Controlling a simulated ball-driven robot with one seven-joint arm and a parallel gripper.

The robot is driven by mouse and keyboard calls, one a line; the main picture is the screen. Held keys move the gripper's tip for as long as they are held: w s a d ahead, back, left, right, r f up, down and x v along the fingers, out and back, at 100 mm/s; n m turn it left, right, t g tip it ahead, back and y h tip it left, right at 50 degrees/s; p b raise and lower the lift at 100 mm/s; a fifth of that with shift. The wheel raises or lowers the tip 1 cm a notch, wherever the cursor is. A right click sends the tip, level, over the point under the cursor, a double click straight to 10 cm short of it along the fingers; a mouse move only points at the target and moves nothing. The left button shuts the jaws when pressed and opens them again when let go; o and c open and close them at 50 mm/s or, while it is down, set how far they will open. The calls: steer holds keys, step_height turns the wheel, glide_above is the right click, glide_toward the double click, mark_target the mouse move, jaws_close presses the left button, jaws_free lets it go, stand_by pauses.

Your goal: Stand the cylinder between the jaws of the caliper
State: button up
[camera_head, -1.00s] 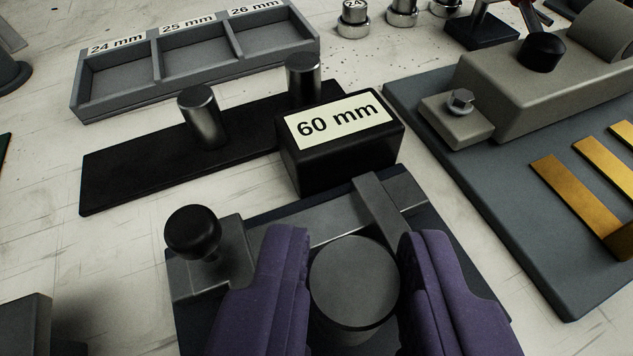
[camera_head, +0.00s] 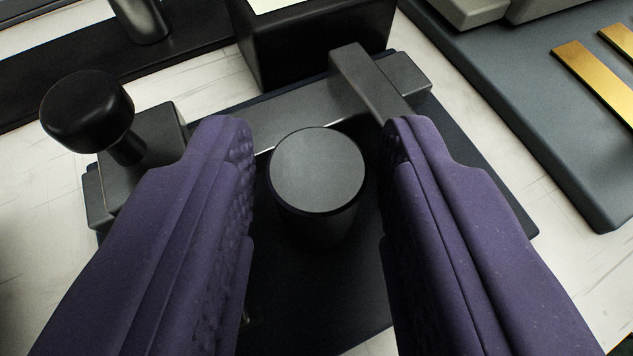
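The dark grey cylinder (camera_head: 317,172) stands upright on the dark base plate (camera_head: 290,300) of the caliper, in front of its beam (camera_head: 290,108). The caliper's left block (camera_head: 152,140) carries a black knob (camera_head: 87,105). A grey bar-shaped jaw (camera_head: 365,78) crosses the beam at the right. The cylinder lies sideways between these two parts, but my fingers hide the jaws' near portions, so contact with them cannot be told. My gripper (camera_head: 318,150) has purple padded fingers, open on either side of the cylinder, with a visible gap on each side.
A black block (camera_head: 310,50) stands just behind the caliper. A dark strip with a metal post (camera_head: 147,20) lies at the back left. A blue-grey plate (camera_head: 530,130) with brass bars (camera_head: 598,85) is at the right. White tabletop shows around the caliper.

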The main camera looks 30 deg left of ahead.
steer(key=shift+r, duration=0.1)
steer(key=shift+s+d+r+p, duration=0.1)
steer(key=shift+s+r+p, duration=0.1)
steer(key=shift+p, duration=0.1)
steer(key=p+v, duration=0.3)
steer(key=v, duration=0.9)
steer(key=w+d+r+t+h, duration=0.15)
steer(key=w+d+r, duration=0.25)
steer(key=w+r, duration=0.85)
steer(key=w+d+r+m+h, duration=0.1)
steer(key=d+r, duration=0.1)
steer(key=r, duration=0.8)
steer(key=w+d+r+h, duration=0.2)
steer(key=r, duration=0.9)
steer(key=s+d+r+m+t, duration=0.1)
steer(key=s+r, duration=0.2)
steer(key=r, duration=0.6)
steer(key=s+d+r+m+t, duration=0.1)
steer(key=s+r, duration=0.2)
steer(key=r, duration=0.6)
steer(key=s+d+r+m+h, duration=0.1)
steer(key=s+d+r+m, duration=0.1)
steer(key=s+r, duration=1.1)
step_height(320, 180, up, 3)
steer(key=shift+s+f, duration=0.15)
steer(key=shift+s, duration=0.1)
